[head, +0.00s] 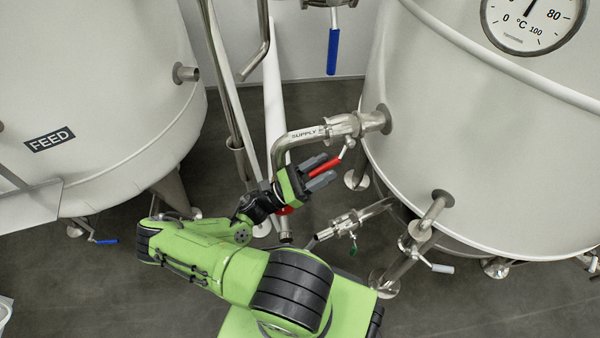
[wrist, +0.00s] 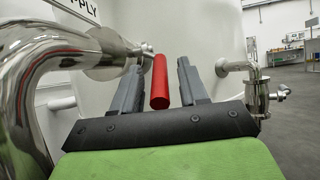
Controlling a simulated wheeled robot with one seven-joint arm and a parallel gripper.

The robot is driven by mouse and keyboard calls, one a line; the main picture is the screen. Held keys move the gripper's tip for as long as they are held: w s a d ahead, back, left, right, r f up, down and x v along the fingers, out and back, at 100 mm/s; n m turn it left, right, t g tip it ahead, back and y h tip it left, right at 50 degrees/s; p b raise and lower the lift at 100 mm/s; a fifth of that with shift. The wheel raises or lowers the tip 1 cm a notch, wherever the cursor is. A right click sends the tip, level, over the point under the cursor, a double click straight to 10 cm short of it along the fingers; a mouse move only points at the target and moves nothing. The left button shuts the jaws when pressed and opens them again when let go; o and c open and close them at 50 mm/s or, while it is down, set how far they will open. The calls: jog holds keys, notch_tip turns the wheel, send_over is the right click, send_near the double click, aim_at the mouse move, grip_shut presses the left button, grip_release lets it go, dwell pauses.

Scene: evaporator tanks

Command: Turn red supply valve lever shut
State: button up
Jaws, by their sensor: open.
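The red supply valve lever (head: 325,167) hangs down and to the left from the valve (head: 343,127) on the pipe marked SUPPLY, beside the right tank. In the wrist view the red lever (wrist: 160,82) stands between my two grey fingers, with a gap visible on its right side. My gripper (head: 322,172) is open, with its fingers on either side of the lever. In the wrist view my gripper (wrist: 158,85) does not look closed on it. Whether the left finger touches the lever, I cannot tell.
The curved supply pipe (head: 283,148) runs close to the left of my gripper. The right tank (head: 480,130) stands just beyond the valve. A lower valve with a green handle (head: 353,248) sits below. A blue lever (head: 333,52) hangs above. The FEED tank (head: 90,100) is at left.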

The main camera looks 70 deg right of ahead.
jog(key=shift+w+a+f, duration=0.2)
jog(key=shift+w, duration=0.05)
jog(key=w+a+f, duration=0.1)
jog(key=w+a, duration=0.8)
jog(key=w, duration=0.1)
jog(key=shift+w, duration=0.3)
jog(key=shift+f, duration=0.1)
jog(key=shift+c, duration=0.2)
